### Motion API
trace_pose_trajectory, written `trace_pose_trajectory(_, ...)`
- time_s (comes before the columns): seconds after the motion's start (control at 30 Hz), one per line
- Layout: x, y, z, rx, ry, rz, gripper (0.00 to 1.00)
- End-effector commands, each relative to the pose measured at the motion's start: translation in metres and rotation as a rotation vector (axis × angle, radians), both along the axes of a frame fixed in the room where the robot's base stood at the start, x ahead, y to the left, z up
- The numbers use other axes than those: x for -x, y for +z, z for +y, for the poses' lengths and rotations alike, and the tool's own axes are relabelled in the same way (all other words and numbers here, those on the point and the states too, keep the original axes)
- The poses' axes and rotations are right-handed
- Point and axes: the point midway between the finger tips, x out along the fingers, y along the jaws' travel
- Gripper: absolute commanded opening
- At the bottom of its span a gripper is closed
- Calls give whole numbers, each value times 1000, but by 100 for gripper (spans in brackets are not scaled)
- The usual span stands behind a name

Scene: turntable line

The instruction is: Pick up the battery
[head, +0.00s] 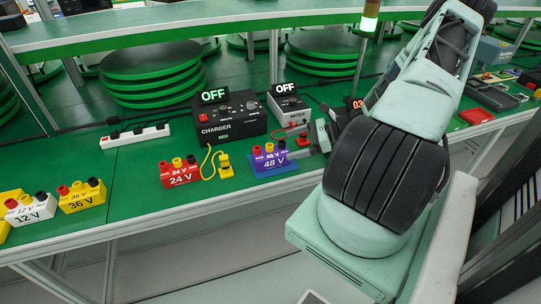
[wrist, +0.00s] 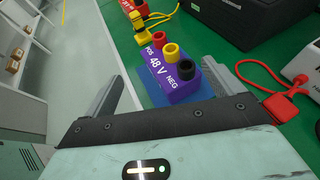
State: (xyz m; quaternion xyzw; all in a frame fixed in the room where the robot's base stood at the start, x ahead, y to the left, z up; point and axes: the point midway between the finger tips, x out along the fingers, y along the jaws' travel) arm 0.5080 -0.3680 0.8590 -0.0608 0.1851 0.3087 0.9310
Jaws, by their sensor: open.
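I cannot pick out a battery for certain in either view. My gripper (head: 317,140) is open, low over the green bench just right of the purple 48 V block (head: 270,160). In the wrist view my gripper (wrist: 178,78) has its two grey fingers wide apart and nothing held. The purple 48 V block (wrist: 172,75), with red, yellow and black round sockets, stands upright ahead between the fingers on a blue pad (wrist: 150,95). I cannot tell whether a finger touches it. My arm hides part of the bench to the right.
A black charger (head: 228,120) and a meter (head: 288,106) both show OFF. A red 24 V block (head: 180,174), a yellow 36 V block (head: 82,196) and a white 12 V block (head: 31,210) stand leftward. A red cable (wrist: 265,75) and plug (wrist: 280,107) lie right of my gripper.

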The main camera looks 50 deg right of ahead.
Motion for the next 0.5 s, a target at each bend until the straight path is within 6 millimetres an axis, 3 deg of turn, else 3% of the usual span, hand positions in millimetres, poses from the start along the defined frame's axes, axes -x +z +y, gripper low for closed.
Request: trace_pose_trajectory(0.5, -42, -26, 25, -3, 2, -1, 92)
